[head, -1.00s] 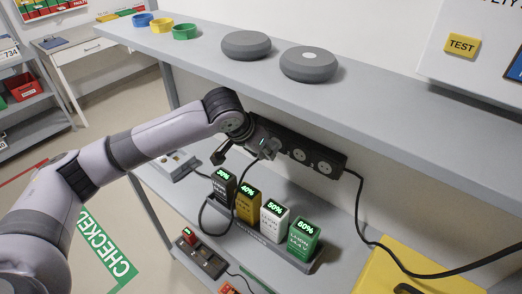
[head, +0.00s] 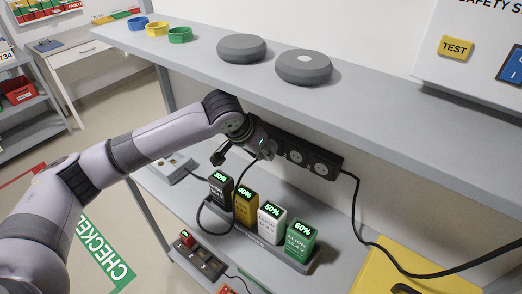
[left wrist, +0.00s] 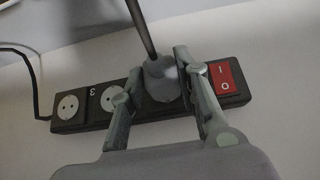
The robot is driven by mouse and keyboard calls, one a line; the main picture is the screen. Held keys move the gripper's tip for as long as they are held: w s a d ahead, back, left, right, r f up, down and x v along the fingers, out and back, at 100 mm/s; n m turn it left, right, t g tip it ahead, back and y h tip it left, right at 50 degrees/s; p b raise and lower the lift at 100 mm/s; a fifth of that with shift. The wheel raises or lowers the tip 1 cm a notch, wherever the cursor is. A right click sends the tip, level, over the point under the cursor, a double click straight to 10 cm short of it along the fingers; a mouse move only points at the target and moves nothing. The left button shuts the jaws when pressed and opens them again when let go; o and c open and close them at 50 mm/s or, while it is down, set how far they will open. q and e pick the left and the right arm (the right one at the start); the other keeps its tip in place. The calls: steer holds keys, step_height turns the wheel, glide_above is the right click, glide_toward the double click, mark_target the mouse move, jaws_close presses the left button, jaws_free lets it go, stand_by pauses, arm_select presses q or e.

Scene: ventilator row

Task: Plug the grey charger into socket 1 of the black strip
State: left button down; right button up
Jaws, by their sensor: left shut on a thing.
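The black strip (head: 318,163) is fixed below the upper shelf; two round sockets show in the head view. In the left wrist view the strip (left wrist: 67,126) shows two free sockets, a "3" mark and a red switch (left wrist: 226,78) at its right end. My left gripper (left wrist: 160,88) is shut on the grey charger (left wrist: 160,78), in front of the strip between the switch and the nearest visible socket. The charger hides the socket behind it; I cannot tell whether it is seated. Its dark cable (left wrist: 141,28) runs from its back. The left gripper (head: 262,148) partly hides the charger in the head view.
Several battery packs with green percentage displays stand in a charging rack (head: 245,235) below the strip. Two grey discs (head: 303,67) and several coloured rings lie on the upper shelf (head: 380,105). A yellow case (head: 410,270) is at the lower right.

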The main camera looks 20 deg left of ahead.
arm_select(q)
steer(key=c, duration=1.1)
jaws_free()
